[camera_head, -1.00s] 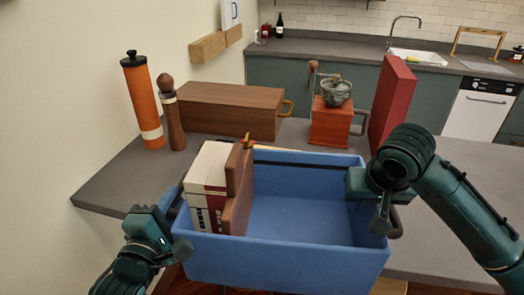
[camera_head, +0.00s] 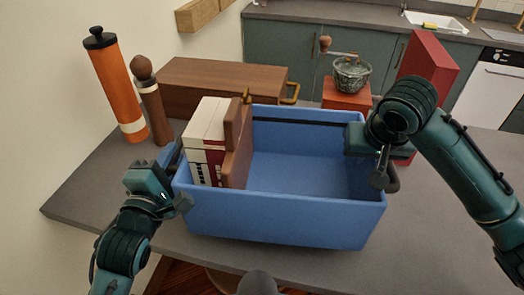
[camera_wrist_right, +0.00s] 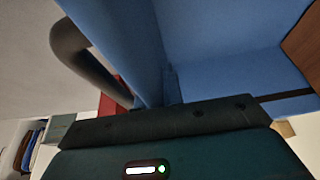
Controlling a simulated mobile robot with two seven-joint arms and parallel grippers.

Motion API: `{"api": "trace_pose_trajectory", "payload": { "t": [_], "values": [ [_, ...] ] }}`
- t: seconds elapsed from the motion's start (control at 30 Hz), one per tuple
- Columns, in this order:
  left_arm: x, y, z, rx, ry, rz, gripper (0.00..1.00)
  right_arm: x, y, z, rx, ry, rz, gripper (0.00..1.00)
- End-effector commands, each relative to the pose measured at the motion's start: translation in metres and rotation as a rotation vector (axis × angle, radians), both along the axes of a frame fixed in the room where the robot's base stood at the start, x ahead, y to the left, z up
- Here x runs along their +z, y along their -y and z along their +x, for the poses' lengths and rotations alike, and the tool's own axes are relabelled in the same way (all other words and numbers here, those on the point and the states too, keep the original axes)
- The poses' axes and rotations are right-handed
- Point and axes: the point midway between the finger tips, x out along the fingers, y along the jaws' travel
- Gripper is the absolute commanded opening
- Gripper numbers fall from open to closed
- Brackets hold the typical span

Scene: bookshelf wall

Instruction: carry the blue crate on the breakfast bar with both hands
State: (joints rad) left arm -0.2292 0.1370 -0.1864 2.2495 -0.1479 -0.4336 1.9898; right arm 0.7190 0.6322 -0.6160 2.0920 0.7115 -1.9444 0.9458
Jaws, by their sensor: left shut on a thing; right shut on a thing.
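The blue crate (camera_head: 285,220) is level in the middle of the head view, over the grey breakfast bar (camera_head: 430,240). I cannot tell whether its underside touches the bar. My left gripper (camera_head: 178,198) is shut on its left end, and my right gripper (camera_head: 375,165) is shut on its right end. White-and-red boxes (camera_head: 207,130) and brown wooden pieces (camera_head: 237,150) stand in the crate's left part; its right part looks empty. In the right wrist view, the crate's blue wall (camera_wrist_right: 130,40) and a dark curved handle (camera_wrist_right: 75,45) are close to the gripper.
An orange mill (camera_head: 113,85), a brown mill (camera_head: 150,100), a wooden box (camera_head: 210,88), a grinder (camera_head: 350,80) and a red upright block (camera_head: 425,60) stand behind the crate. The bar's right part is clear.

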Motion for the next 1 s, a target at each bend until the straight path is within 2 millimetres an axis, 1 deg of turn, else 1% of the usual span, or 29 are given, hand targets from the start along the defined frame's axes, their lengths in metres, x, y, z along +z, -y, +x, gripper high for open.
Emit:
{"api": "trace_pose_trajectory", "payload": {
  "t": [0.03,0.53,0.77,1.0],
  "values": [
    [0.0064,-0.0001,0.0,0.0,0.015,-0.005,0.0,0.004,-0.0005,0.0014,0.0,0.011,0.005,0.0],
    [0.0061,-0.0002,0.0,-0.001,0.015,-0.005,0.0,0.0035,-0.0005,0.0013,0.0,0.011,0.005,0.0],
    [0.0042,-0.0001,0.0001,-0.001,0.015,-0.005,0.0,0.0016,-0.0005,0.0014,0.0,0.011,0.005,0.0],
    [-0.0028,-0.0001,0.0,-0.001,0.015,-0.005,0.0,-0.0053,-0.0005,0.0013,0.0,0.011,0.005,0.0]
  ]
}}
